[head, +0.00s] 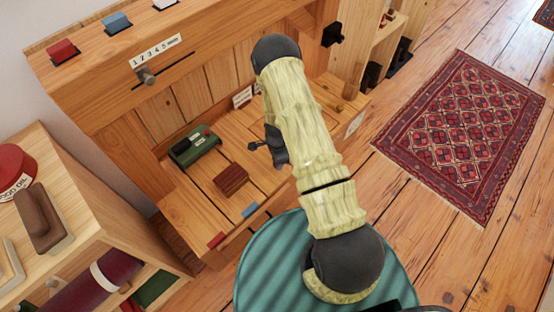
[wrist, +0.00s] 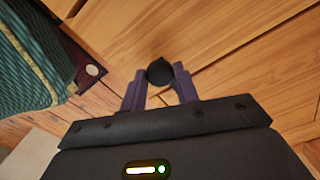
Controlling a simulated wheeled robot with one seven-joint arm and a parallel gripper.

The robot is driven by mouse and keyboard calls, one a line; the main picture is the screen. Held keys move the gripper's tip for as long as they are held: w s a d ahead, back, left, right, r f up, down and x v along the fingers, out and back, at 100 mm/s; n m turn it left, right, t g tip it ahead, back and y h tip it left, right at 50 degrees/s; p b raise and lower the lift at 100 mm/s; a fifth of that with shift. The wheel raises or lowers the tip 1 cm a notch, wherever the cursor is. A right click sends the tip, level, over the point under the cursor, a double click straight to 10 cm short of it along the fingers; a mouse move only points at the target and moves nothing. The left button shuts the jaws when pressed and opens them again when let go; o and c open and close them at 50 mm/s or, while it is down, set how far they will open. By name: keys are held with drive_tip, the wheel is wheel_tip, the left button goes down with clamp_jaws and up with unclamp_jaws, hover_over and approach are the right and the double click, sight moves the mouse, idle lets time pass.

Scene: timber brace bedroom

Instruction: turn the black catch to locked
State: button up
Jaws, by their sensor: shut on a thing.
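The black catch shows in the wrist view as a dark rounded knob (wrist: 160,72) between my gripper's two purple fingers. My gripper (wrist: 158,86) is shut on it, with one finger on each side. In the head view my gripper (head: 256,146) is above the wooden desk's worktop, and my arm covers much of that area. The catch cannot be made out clearly there, and any locked marking is not readable.
A green box (head: 195,146) and a brown block (head: 231,180) are on the worktop left of my gripper. A black fitting (head: 332,35) projects from the desk's upper right. A patterned rug (head: 465,130) lies on open floor at right.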

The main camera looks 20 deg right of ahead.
drive_tip(key=o, duration=1)
drive_tip(key=shift+c, duration=0.2)
wheel_tip(320, 180, up, 18)
drive_tip(key=p, duration=0.4)
drive_tip(key=shift+f, duration=0.25)
drive_tip(key=s+r+n+t, duration=0.1)
drive_tip(key=s+r+n, duration=0.7)
drive_tip(key=r, duration=0.4)
drive_tip(key=s+r+n+t, duration=0.2)
drive_tip(key=s+r+n, duration=0.6)
drive_tip(key=r, duration=0.4)
wheel_tip(320, 180, up, 24)
drive_tip(key=p, duration=2.4)
drive_tip(key=shift+w+f+n, duration=0.25)
drive_tip(key=shift+w+n, duration=0.05)
drive_tip(key=shift+w, duration=0.1)
